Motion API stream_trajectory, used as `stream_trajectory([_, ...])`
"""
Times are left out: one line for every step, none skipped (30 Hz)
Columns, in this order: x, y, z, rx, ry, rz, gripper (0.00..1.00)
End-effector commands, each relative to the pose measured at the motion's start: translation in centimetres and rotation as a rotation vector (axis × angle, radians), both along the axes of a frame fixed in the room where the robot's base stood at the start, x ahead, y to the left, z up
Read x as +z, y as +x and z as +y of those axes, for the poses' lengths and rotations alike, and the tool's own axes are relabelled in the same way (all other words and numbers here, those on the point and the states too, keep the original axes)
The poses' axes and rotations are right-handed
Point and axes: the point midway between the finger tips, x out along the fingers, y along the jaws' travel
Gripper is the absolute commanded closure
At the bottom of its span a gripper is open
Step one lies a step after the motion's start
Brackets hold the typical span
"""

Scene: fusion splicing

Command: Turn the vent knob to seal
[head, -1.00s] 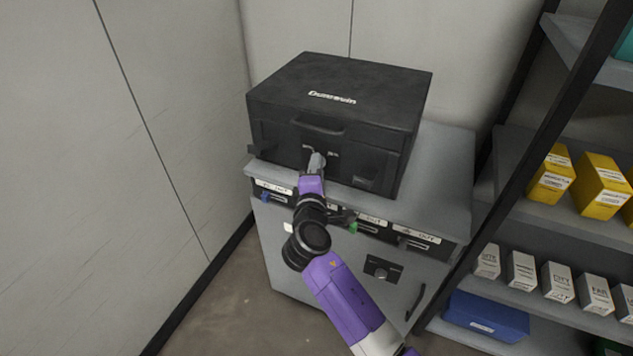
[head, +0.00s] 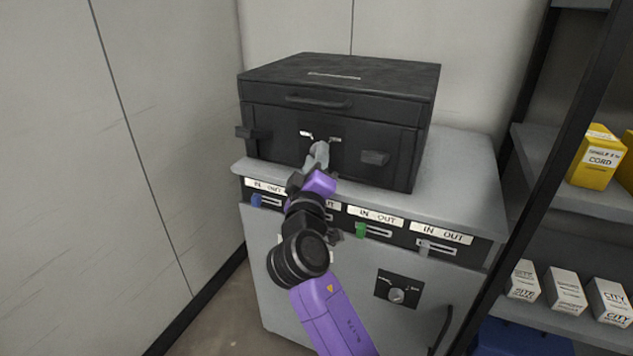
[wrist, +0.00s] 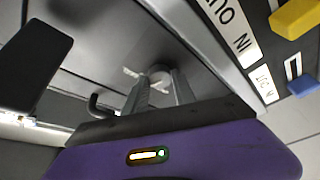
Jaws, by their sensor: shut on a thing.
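The black box (head: 268,125) sits on top of the grey cabinet. On its front is a small round knob (wrist: 160,74) between two small white labels, which fits the vent knob. My gripper (head: 319,150) reaches the box front from below and hides the knob in the head view. In the wrist view its two fingers (wrist: 161,86) are closed around the knob. I cannot read the labels or tell the knob's setting.
Slide controls marked IN and OUT, with blue (head: 256,201), green (head: 360,230) and grey (head: 424,247) tabs, line the cabinet's top edge. A separate dial (head: 397,296) is on the cabinet front. Shelves with yellow (head: 597,158) and white boxes (head: 564,291) stand at right.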

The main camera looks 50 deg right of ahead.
Motion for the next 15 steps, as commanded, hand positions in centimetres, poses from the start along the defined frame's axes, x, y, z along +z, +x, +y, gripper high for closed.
stream_trajectory([-1.1,0.06,0.08,0.001,0.012,-0.033,1.0])
stream_trajectory([-1.08,0.08,0.09,0.001,0.019,-0.053,1.0])
stream_trajectory([-1.11,0.08,0.07,0.001,0.028,-0.078,1.0])
stream_trajectory([-1.09,0.1,0.07,0.001,0.035,-0.097,1.0])
stream_trajectory([-1.06,0.11,0.06,0.0,0.042,-0.115,1.0])
stream_trajectory([-1.06,0.11,0.05,0.0,0.051,-0.137,1.0])
stream_trajectory([-1.06,0.11,0.05,0.001,0.057,-0.153,1.0])
stream_trajectory([-1.02,0.12,0.05,0.0,0.063,-0.168,1.0])
stream_trajectory([-0.96,0.14,0.06,0.001,0.07,-0.189,1.0])
stream_trajectory([-0.95,0.14,0.06,0.0,0.075,-0.202,1.0])
stream_trajectory([-0.93,0.15,0.06,0.001,0.08,-0.214,1.0])
stream_trajectory([-0.87,0.17,0.08,0.001,0.086,-0.231,1.0])
stream_trajectory([-0.81,0.18,0.08,0.001,0.09,-0.242,1.0])
stream_trajectory([-0.77,0.18,0.08,0.001,0.093,-0.251,1.0])
stream_trajectory([-0.74,0.19,0.08,0.0,0.098,-0.263,1.0])
